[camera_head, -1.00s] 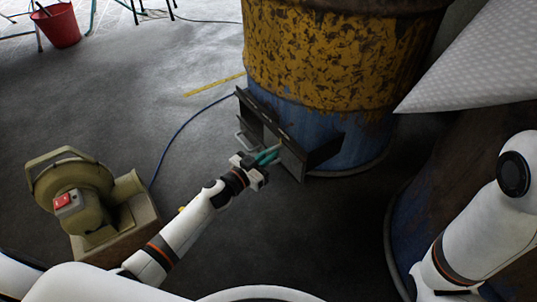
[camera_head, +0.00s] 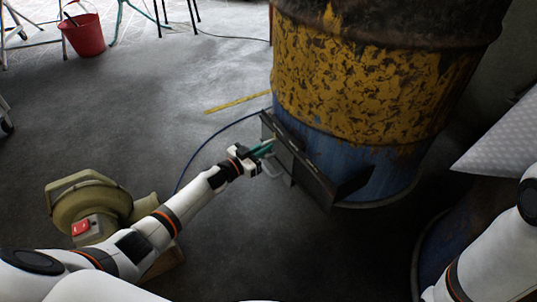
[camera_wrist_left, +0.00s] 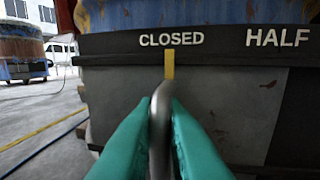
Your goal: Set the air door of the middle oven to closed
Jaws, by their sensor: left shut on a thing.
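The middle oven (camera_head: 370,85) is a yellow and blue barrel. Its air door (camera_wrist_left: 225,100) is a grey plate under a dark rail (camera_wrist_left: 220,47) lettered CLOSED and HALF. A yellow pointer (camera_wrist_left: 169,65) on the door stands directly under CLOSED. My left gripper (camera_head: 266,148) is at the left part of the oven's front frame (camera_head: 318,180). In the left wrist view its teal fingers (camera_wrist_left: 160,130) are shut on the upright metal handle (camera_wrist_left: 160,105) of the door. The handle's lower end is hidden between them. My right gripper is out of view.
A green blower (camera_head: 88,208) with a red switch stands at left. A blue hose (camera_head: 205,150) runs along the floor to the oven. A red bucket (camera_head: 84,35) is at the back left. The floor between is open.

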